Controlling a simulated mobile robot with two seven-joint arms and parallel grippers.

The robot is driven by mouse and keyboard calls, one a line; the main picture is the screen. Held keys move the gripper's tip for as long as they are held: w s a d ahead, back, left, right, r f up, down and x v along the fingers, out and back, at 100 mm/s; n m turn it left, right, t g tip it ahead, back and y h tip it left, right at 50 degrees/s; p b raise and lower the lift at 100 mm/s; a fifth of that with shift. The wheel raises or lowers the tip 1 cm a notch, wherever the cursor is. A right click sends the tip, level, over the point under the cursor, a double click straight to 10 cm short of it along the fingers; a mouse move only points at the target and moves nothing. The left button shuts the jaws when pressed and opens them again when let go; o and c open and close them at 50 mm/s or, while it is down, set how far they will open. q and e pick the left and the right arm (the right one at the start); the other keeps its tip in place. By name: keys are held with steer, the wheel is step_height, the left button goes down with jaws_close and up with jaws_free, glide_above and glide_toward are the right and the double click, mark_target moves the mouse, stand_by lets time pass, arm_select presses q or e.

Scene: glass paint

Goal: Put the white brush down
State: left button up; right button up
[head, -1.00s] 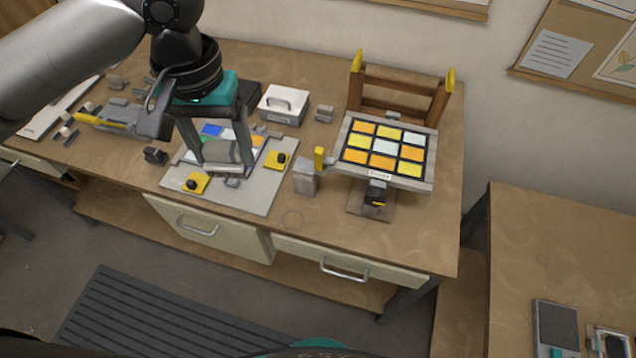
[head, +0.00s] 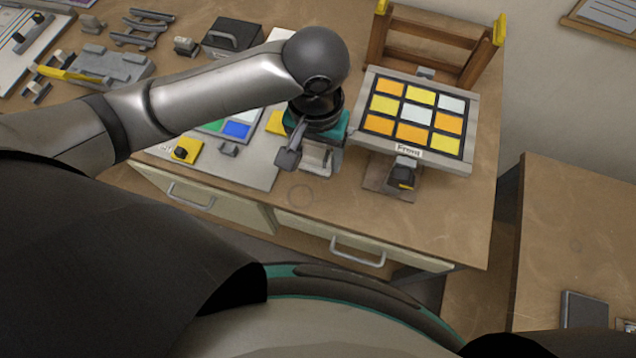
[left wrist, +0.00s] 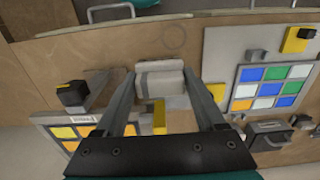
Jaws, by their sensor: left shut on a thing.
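My left gripper (head: 318,150) is low over the table, just left of the tilted panel of orange, yellow and white squares marked "Front" (head: 408,151). In the left wrist view, its fingers (left wrist: 159,78) are shut on a pale grey-white block, the white brush (left wrist: 160,69). My arm and gripper hide most of the brush in the head view. A small grey box stood at this spot earlier; the brush and gripper overlap it now, so I cannot tell whether they touch. My right gripper is in neither view.
A grey board (head: 250,172) with yellow-based pieces (head: 186,151) and a colour grid (left wrist: 268,86) lies left of the gripper. A yellow peg (left wrist: 159,117) shows between the fingers. A black knob stand (head: 401,176) is at right. The table front by the ring mark (head: 300,196) is clear.

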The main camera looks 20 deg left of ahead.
arm_select(q)
step_height(320, 180, down, 14)
steer(key=shift+w+r+b, duration=0.1)
steer(key=shift+r+b, duration=0.05)
steer(key=shift+b, duration=0.9)
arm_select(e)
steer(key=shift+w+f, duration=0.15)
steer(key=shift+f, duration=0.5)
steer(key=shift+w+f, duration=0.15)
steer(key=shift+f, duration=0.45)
arm_select(q)
steer(key=o, duration=1.2)
steer(key=shift+c, duration=0.2)
step_height(320, 180, up, 12)
steer(key=shift+r+p, duration=0.1)
steer(key=shift+p, duration=0.95)
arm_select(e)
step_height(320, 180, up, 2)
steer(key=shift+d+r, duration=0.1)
